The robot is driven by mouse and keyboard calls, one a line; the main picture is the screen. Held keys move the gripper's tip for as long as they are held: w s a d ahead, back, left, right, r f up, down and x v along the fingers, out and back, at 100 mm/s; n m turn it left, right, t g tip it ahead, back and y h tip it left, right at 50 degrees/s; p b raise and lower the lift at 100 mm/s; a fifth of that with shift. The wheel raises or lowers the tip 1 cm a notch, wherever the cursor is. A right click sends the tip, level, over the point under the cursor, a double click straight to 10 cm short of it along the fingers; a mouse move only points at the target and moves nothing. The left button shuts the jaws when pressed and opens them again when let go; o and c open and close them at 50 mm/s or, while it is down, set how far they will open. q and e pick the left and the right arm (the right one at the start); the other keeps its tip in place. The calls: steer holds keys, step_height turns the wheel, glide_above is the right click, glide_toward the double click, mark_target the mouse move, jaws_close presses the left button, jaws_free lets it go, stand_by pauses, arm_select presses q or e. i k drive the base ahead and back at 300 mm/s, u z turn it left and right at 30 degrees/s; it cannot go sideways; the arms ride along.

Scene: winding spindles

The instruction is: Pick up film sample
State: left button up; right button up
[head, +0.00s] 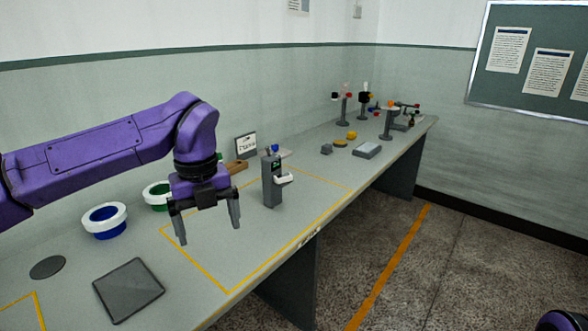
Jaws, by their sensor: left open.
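My left gripper (211,234) points down with its two fingers spread and nothing between them. It hangs over the yellow-outlined area of the grey bench, left of a grey upright device (270,184). No other thing is clearly a film sample at this size. My right gripper is not in view.
A dark square plate (128,289) lies near the front edge. Small stands, including an orange-topped one (388,123), crowd the far end.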

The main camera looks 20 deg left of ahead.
mark_target(278, 179)
steer(key=i, duration=1.4)
steer(key=u, duration=0.05)
